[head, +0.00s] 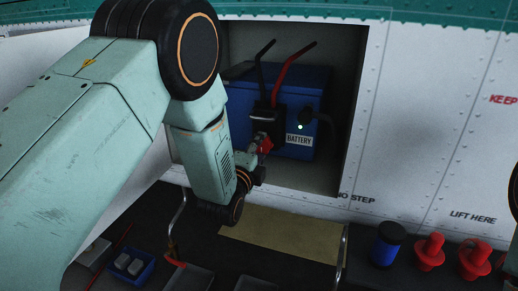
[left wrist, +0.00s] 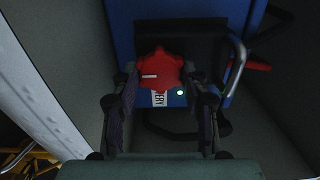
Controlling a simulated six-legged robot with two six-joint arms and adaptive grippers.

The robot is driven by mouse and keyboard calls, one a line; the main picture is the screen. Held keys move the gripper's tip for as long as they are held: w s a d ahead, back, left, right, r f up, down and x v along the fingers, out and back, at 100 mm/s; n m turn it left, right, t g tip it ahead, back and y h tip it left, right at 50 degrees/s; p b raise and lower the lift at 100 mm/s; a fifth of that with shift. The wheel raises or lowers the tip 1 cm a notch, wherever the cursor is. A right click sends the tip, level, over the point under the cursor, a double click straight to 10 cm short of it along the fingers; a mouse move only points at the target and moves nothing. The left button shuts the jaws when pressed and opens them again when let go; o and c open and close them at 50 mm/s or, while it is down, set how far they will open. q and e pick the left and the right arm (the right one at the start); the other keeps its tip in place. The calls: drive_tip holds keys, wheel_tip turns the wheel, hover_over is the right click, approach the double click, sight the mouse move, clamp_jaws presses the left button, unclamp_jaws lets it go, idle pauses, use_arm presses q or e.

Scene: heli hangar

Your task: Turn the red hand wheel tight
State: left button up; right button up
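The red hand wheel (left wrist: 160,65) is on the front of the blue battery (left wrist: 222,30) in the left wrist view. A short white mark shows on the wheel. In the head view the wheel (head: 265,144) is small and partly hidden by my left gripper (head: 258,160). My left gripper (left wrist: 160,85) has its two fingers apart, one on each side of the wheel. I cannot tell whether the fingers touch it. My right gripper is not in view.
The battery (head: 240,94) sits in a recessed bay with close walls. A black and a red lever (head: 292,72) rise above it, and a cable plugs in beside a green light. Below are a yellowish panel (head: 282,234), a blue cup (head: 387,245) and red plugs (head: 430,252).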

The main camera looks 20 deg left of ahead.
use_arm(q)
drive_tip(key=o, duration=0.4)
drive_tip(key=shift+s, duration=0.1)
drive_tip(key=s, duration=1.1)
drive_tip(key=shift+s+a, duration=0.2)
drive_tip(key=shift+s, duration=0.2)
drive_tip(key=s+a+f+n+g, duration=0.1)
drive_tip(key=s+f+n+g, duration=0.4)
drive_tip(key=f, duration=0.4)
drive_tip(key=s+a+f+n+g, duration=0.1)
drive_tip(key=s+f+n+g, duration=0.35)
drive_tip(key=f+n, duration=0.35)
drive_tip(key=s+f+n+g, duration=0.3)
drive_tip(key=s+f, duration=0.3)
drive_tip(key=s, duration=0.6)
drive_tip(key=s+a+f+n+g, duration=0.1)
drive_tip(key=s+f+n+g, duration=0.2)
drive_tip(key=s, duration=1)
wheel_tip(320, 180, down, 3)
drive_tip(key=shift+s+f+g+y, duration=0.2)
drive_tip(key=shift+g+y, duration=0.1)
drive_tip(key=shift+g, duration=0.95)
